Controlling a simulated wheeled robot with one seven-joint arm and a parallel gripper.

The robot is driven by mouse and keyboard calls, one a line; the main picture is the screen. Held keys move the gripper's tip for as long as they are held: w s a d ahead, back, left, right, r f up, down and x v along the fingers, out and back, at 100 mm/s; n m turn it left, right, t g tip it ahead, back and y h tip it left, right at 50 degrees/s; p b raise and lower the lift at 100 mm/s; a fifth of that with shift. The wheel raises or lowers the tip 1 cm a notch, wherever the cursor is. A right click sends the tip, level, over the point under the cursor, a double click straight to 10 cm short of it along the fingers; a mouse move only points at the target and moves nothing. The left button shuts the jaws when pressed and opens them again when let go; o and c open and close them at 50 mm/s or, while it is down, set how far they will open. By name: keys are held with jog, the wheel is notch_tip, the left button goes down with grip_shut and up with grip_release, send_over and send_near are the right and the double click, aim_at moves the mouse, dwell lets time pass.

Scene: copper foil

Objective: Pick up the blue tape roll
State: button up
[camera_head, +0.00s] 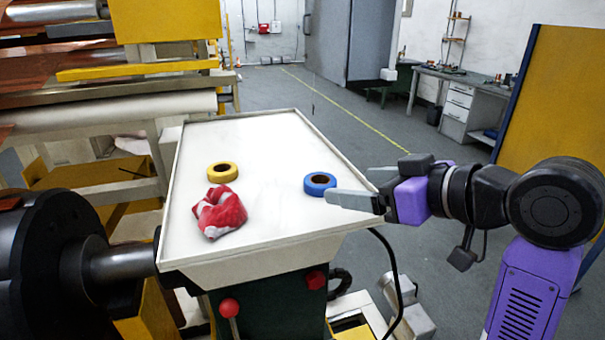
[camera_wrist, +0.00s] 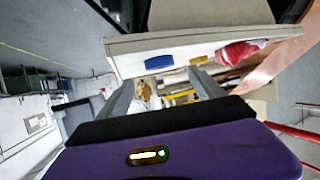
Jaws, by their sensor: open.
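The blue tape roll (camera_head: 312,188) lies flat near the right side of the white tray-topped table (camera_head: 262,130), its hole facing up. My gripper (camera_head: 346,185) comes in from the right, its fingers open and pointing left towards the roll. In the head view the nearer fingertip overlaps the roll's right edge; I cannot tell whether they touch. In the wrist view the blue roll (camera_wrist: 159,62) shows edge-on, ahead of the gap between the open fingers (camera_wrist: 162,76). Nothing is between the fingers.
A yellow tape roll (camera_head: 222,173) and a crumpled red and white cloth (camera_head: 221,212) lie on the table's left side. The table has a low raised rim. Copper foil machinery (camera_head: 90,110) stands at the left. The table's far part is clear.

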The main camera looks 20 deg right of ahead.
aim_at(314, 180)
jog(key=x, duration=0.2)
jog(key=shift+w+a, duration=0.2)
jog(key=shift+w, duration=0.1)
jog(key=p+x, duration=0.2)
jog(key=x, duration=0.3)
jog(key=shift+w+f, duration=0.1)
jog(key=shift+w, duration=0.3)
jog(key=c, duration=1.4)
